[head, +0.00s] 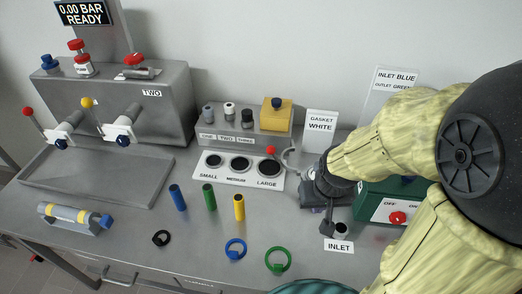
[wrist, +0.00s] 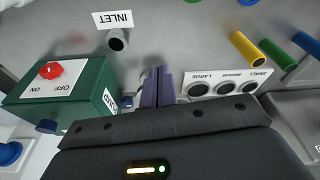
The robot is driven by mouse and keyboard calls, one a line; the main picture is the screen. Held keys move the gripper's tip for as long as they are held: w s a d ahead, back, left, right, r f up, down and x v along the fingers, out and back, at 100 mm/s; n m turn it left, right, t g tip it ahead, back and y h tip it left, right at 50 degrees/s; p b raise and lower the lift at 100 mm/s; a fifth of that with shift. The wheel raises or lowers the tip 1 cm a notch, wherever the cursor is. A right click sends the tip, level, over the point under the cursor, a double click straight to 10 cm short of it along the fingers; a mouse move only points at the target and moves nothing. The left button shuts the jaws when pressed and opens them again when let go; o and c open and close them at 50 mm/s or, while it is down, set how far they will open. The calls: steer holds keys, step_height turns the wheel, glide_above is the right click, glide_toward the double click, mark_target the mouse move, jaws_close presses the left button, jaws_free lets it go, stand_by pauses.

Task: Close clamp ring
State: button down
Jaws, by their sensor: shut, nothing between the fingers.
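My gripper (head: 322,206) is at the right of the bench, low beside the pipe stub by the INLET sign (head: 338,247). In the wrist view its two purple fingers (wrist: 157,88) are together with no gap between them. A grey curved piece (head: 289,158) and a red-ball lever (head: 271,151) show just left of my gripper; I cannot tell whether they belong to the clamp ring. A grey rounded part shows partly behind the fingers in the wrist view. My arm and gripper hide most of that fitting, so the clamp ring's state is not clear.
A green box with a red knob (head: 398,217) stands right of my gripper. The SMALL, MEDIUM, LARGE plate (head: 225,177) is to its left. A blue ring (head: 235,249), a green ring (head: 279,261), a black ring (head: 161,238) and coloured tubes lie or stand on the bench.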

steer(key=w+a+f+n+t+h+p, duration=0.1)
steer(key=w+a+n+h+p, duration=0.3)
steer(key=w+a+n, duration=0.5)
steer(key=w+a+f+n+t+h+p, duration=0.1)
steer(key=w+a+n+h+p, duration=0.3)
steer(key=w+a+n+p, duration=0.4)
steer(key=w+a+n, duration=0.2)
steer(key=a+n, duration=0.4)
steer(key=n, duration=0.1)
steer(key=shift+n+t+h, duration=0.3)
steer(key=shift+t, duration=0.1)
steer(key=shift+w+f, duration=0.1)
steer(key=shift+f, duration=0.1)
